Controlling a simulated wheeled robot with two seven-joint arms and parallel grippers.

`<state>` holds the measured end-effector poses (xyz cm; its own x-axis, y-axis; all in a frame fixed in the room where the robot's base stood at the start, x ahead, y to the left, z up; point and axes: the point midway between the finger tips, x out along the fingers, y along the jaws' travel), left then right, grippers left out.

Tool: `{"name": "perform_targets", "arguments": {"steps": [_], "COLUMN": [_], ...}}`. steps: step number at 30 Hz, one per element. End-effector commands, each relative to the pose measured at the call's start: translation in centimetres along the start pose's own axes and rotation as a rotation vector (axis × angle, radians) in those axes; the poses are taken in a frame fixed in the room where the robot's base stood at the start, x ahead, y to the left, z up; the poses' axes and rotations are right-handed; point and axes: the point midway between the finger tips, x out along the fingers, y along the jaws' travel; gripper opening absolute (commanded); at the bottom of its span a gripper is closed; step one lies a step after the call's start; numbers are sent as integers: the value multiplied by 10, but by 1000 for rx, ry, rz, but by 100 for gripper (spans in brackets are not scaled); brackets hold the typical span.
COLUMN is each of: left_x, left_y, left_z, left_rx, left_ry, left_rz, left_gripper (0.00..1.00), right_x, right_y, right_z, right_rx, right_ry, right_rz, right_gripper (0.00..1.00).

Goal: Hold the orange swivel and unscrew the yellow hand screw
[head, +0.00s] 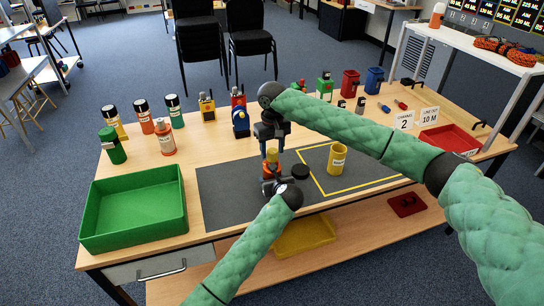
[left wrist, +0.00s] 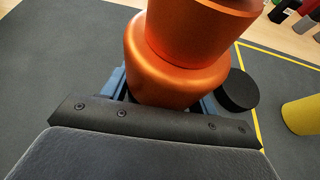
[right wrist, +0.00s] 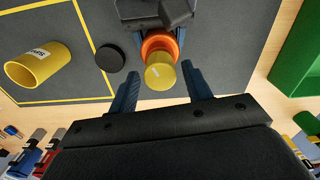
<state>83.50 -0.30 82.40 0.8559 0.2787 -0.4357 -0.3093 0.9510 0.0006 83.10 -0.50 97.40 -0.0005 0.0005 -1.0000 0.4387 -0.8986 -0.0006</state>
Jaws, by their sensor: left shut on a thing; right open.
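The orange swivel (head: 272,169) stands upright on the dark mat, and its orange body fills the top of the left wrist view (left wrist: 178,60). My left gripper (head: 276,186) is shut on its lower part. The yellow hand screw (right wrist: 160,76) sits on top of the swivel, inside its orange rim. My right gripper (right wrist: 158,92) is open above the swivel, pointing down. Its two blue fingers stand on either side of the yellow screw, apart from it. In the head view the right gripper (head: 271,150) partly hides the screw.
A black round cap (head: 300,171) lies beside the swivel. A yellow cup (head: 337,158) stands inside the yellow-lined square. A green tray (head: 135,205) is at the left and a red tray (head: 450,140) at the right. Bottles and small devices line the back.

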Motion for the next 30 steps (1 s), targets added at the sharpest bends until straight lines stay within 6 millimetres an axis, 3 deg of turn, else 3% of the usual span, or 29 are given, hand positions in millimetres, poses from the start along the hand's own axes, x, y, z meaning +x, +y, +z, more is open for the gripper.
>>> {"name": "perform_targets", "arguments": {"steps": [15,27,30], "left_x": [0,0,0], "left_y": [0,0,0], "left_z": [0,0,0], "left_rx": [0,0,0], "left_ry": [0,0,0], "left_rz": [0,0,0], "left_gripper": [32,32,32], "right_x": [1,0,0], "right_y": [-1,0,0], "right_z": [0,0,0], "right_rx": [465,535,534], "right_ry": [-1,0,0], "right_rz": [-1,1,0], "right_gripper": [49,49,31]}}
